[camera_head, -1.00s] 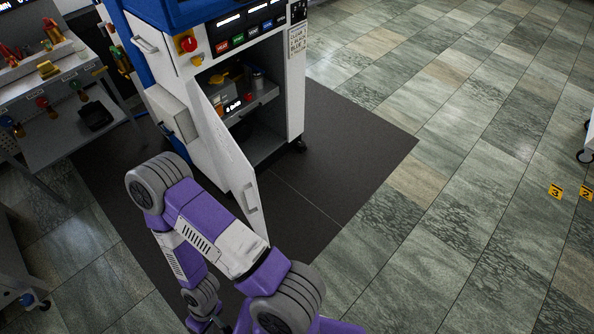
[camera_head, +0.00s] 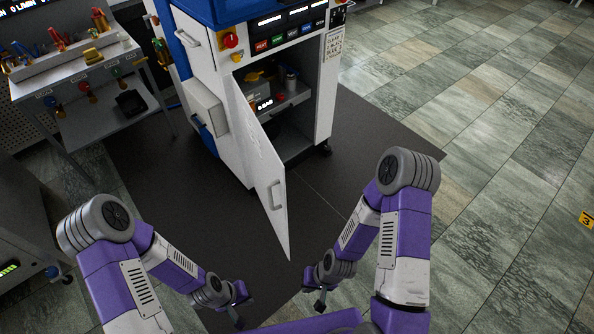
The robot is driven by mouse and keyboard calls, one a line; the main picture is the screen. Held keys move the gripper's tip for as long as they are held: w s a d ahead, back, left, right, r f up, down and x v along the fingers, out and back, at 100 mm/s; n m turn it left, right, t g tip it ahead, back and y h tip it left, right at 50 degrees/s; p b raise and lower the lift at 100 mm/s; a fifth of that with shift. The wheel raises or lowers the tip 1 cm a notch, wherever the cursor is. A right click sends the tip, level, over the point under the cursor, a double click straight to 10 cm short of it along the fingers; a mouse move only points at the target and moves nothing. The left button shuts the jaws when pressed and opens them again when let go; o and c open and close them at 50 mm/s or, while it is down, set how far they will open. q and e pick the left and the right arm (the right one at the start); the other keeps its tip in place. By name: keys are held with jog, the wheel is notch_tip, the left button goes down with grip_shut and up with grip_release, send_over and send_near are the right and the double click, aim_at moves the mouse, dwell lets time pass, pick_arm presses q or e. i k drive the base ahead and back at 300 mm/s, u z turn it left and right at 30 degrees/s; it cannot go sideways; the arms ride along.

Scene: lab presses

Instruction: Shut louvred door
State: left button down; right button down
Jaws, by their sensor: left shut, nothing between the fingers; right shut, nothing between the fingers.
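The white louvred door (camera_head: 259,165) hangs open on the front of the white and blue press cabinet (camera_head: 206,80). It is hinged on its left side and swings out toward me, with a grey handle (camera_head: 272,196) near its free edge. The cabinet's inside shows a shelf with small equipment. My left gripper (camera_head: 241,318) is low in the picture, shut and empty, apart from the door. My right gripper (camera_head: 320,303) is also low, right of the door's lower corner, shut and empty, apart from the door.
A dark mat (camera_head: 375,150) lies under the cabinet, with open tiled floor to the right. A grey workbench (camera_head: 75,130) with coloured valves stands at the left. Another grey unit (camera_head: 28,235) is at the lower left.

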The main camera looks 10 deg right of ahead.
aim_at(266, 170)
jog(key=z, duration=0.05)
jog(key=i, duration=0.5)
jog(key=u, duration=0.4)
jog(key=k, duration=0.2)
jog(key=u, duration=0.9)
jog(key=i, duration=0.25)
jog(key=z, duration=0.45)
